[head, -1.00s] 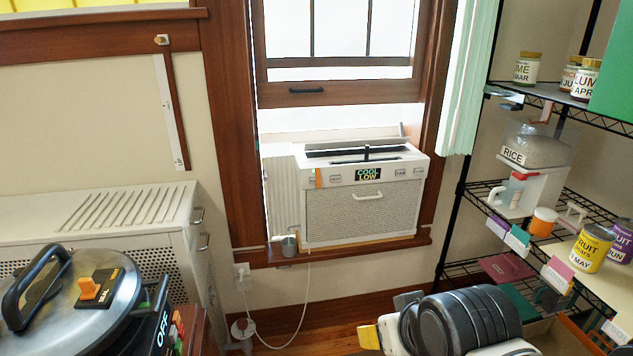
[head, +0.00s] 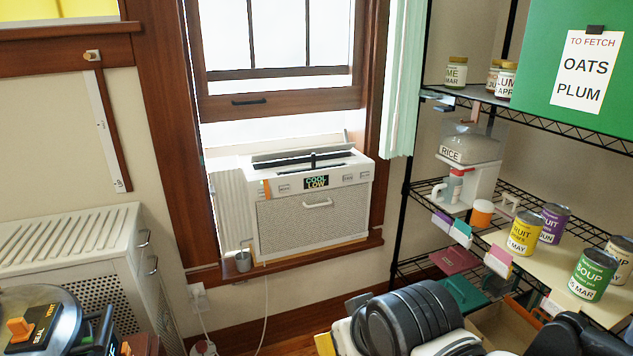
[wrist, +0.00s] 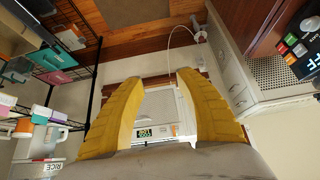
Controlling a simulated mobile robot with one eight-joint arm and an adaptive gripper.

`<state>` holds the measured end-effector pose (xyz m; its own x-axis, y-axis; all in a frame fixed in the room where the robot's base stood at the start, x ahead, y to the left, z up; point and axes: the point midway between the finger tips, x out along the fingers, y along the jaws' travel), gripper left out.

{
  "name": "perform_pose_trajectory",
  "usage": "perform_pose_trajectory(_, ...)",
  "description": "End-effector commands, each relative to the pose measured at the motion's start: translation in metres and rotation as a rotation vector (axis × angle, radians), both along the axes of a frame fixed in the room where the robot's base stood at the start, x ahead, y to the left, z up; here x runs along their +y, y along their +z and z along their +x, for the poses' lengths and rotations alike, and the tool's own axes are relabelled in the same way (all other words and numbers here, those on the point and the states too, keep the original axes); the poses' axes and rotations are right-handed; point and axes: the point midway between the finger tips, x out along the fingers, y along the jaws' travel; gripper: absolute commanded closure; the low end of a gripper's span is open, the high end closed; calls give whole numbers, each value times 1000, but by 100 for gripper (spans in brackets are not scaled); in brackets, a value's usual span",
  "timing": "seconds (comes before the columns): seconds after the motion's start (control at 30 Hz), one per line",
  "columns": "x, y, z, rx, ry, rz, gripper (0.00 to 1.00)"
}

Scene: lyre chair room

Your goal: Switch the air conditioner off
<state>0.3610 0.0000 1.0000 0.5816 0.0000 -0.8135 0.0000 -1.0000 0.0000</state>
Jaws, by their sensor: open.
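The white air conditioner (head: 312,222) sits in the window opening on the wooden sill. Its small dark display (head: 316,182) reads COOL LOW, with small buttons on both sides. An orange strip (head: 266,188) stands at the front panel's left end, and a handle (head: 318,203) is on the front grille. In the wrist view, which is upside down, the air conditioner (wrist: 160,105) and its display (wrist: 144,132) show between the yellow fingers. My gripper (wrist: 158,80) is open and empty, with its fingers apart from the unit.
A wire shelf rack (head: 420,190) with jars and cans stands to the right.

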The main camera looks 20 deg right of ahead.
Motion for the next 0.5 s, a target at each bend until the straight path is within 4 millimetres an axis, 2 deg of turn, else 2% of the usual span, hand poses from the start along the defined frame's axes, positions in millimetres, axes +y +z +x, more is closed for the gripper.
perform_pose_trajectory(0.17,0,0,0,0,0,0,58)
perform_pose_trajectory(0.2,0,0,0,0,0,0,62)
perform_pose_trajectory(0.27,0,0,0,0,0,0,81)
perform_pose_trajectory(0.3,0,0,0,0,0,0,93)
perform_pose_trajectory(0.33,0,0,0,0,0,0,100)
perform_pose_trajectory(0.5,0,0,0,0,0,0,100)
